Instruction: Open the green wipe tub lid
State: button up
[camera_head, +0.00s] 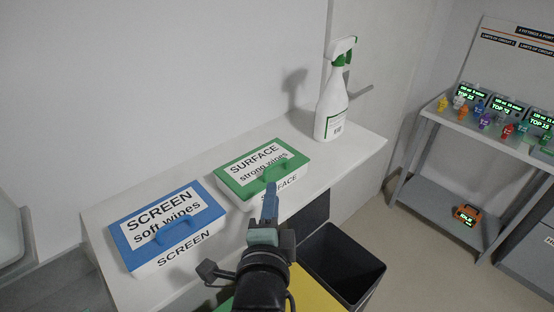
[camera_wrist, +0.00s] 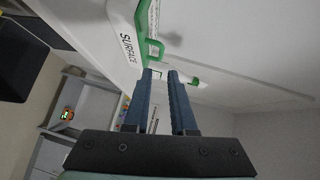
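The green wipe tub (camera_head: 263,170), white with a green lid labelled "SURFACE strong wipes", sits on the white counter in the head view. Its lid is closed, and a green handle (camera_head: 275,169) stands near the lid's front edge. The tub also shows at the top of the wrist view (camera_wrist: 124,32), with its handle (camera_wrist: 153,48). My gripper (camera_head: 270,186) is in front of the tub, close to the handle. In the wrist view its two blue fingers (camera_wrist: 161,74) are apart with a narrow gap and nothing between them. Whether a fingertip touches the handle, I cannot tell.
A blue-lidded tub (camera_head: 168,228) labelled "SCREEN soft wipes" stands left of the green one. A white spray bottle (camera_head: 331,105) stands behind to the right. A dark open bin (camera_head: 343,262) is below the counter. A shelf rack (camera_head: 462,140) stands at the right.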

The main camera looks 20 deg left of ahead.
aim_at(276, 163)
jog(key=p+x, duration=0.2)
jog(key=x, duration=1)
jog(key=shift+r, duration=0.2)
grip_shut()
dwell(1.0)
